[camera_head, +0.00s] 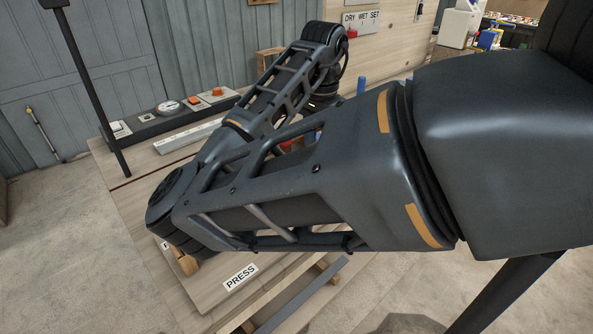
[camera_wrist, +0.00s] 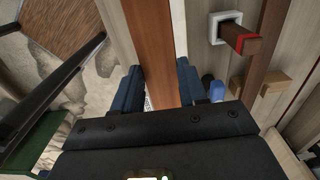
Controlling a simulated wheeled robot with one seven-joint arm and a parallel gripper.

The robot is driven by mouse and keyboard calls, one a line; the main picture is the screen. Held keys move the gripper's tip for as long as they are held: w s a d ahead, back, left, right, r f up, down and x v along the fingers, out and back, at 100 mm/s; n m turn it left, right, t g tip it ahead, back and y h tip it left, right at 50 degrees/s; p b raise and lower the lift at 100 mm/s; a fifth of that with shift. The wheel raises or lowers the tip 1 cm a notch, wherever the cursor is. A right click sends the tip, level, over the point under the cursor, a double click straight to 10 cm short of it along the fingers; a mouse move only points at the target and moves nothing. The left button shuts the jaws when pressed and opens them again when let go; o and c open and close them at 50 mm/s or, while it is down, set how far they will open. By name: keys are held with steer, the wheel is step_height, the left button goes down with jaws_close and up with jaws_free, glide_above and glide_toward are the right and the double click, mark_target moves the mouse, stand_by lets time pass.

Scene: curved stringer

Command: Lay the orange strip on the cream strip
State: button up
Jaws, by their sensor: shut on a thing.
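In the wrist view my gripper (camera_wrist: 159,88) is shut on an orange-brown wooden strip (camera_wrist: 151,42), which runs up between its two dark blue fingers to the top of the picture. A pale, cream-coloured band (camera_wrist: 115,28) runs along the left side of the held strip. I cannot tell whether it is the cream strip or another pale face, nor whether the two touch. In the head view my own arm covers the middle of the bench and hides the gripper and both strips.
The bench (camera_head: 125,187) carries a panel with a gauge (camera_head: 168,107) and orange buttons, and a PRESS label (camera_head: 240,277) at the front. In the wrist view, a red-banded brown peg (camera_wrist: 240,39) and a wooden block (camera_wrist: 262,81) stand right of the gripper.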

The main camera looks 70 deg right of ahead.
steer(key=w+f, duration=0.1)
steer(key=w+a+f, duration=0.1)
steer(key=w, duration=0.1)
steer(key=w+a+f, duration=0.1)
steer(key=shift+w+a+f, duration=0.15)
steer(key=shift+w, duration=0.1)
steer(key=shift+f, duration=1.9)
steer(key=shift+f+b, duration=0.35)
steer(key=shift+f, duration=0.3)
steer(key=o, duration=1.2)
steer(key=shift+r, duration=0.1)
step_height(320, 180, up, 13)
steer(key=shift+r+p, duration=0.1)
steer(key=shift+p, duration=0.55)
